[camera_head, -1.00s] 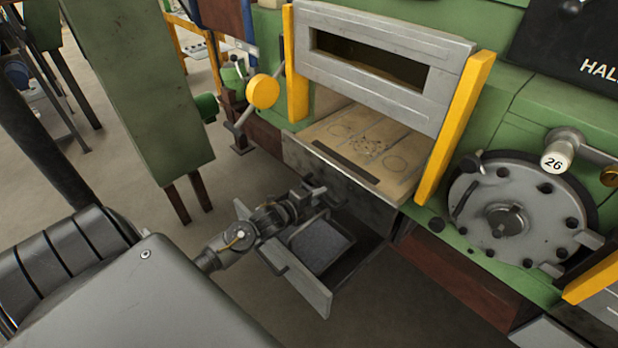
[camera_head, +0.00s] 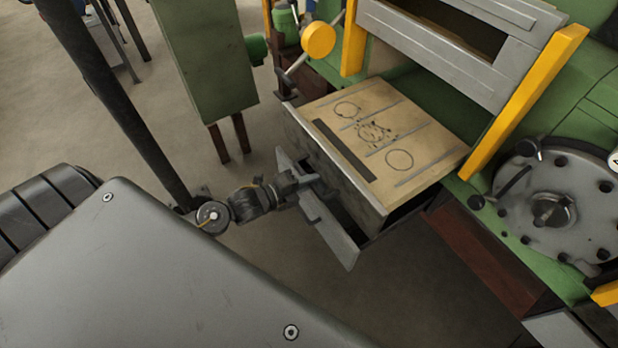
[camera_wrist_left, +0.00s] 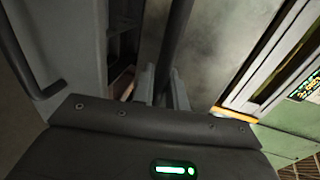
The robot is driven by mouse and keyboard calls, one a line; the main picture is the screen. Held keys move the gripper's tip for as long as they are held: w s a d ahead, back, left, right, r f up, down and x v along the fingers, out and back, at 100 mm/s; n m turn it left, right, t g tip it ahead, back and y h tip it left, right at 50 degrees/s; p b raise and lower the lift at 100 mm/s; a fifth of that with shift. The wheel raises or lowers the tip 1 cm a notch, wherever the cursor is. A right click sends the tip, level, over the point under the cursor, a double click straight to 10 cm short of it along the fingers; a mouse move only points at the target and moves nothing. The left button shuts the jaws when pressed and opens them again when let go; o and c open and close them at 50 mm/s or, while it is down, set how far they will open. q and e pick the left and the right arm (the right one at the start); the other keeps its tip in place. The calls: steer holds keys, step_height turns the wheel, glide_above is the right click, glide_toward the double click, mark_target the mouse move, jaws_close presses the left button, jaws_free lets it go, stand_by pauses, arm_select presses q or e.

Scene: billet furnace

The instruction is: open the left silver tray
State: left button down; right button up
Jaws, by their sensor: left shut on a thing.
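The silver tray (camera_head: 334,232) is a box with a flat grey front panel, low under the furnace's deck in the head view. It stands partly out, with a narrow dark gap behind its panel. Most of its inside is hidden below the deck. My left gripper (camera_head: 307,186) is at the panel's upper edge. In the left wrist view, the fingers of my left gripper (camera_wrist_left: 163,88) are shut on a dark upright bar (camera_wrist_left: 176,45), which looks like the tray's handle. My right gripper is not in view.
The furnace deck (camera_head: 415,135), with a tan top, juts out just above the tray. A yellow round knob (camera_head: 318,39) and a green post (camera_head: 205,60) stand behind, to the left. A round bolted plate (camera_head: 560,205) is at right. Floor in front is clear.

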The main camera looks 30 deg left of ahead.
arm_select(q)
steer(key=c, duration=1.5)
jaws_free()
steer(key=shift+s, duration=0.1)
steer(key=b+v, duration=0.2)
steer(key=v, duration=0.8)
steer(key=shift+s+a, duration=0.25)
steer(key=shift+s, duration=0.05)
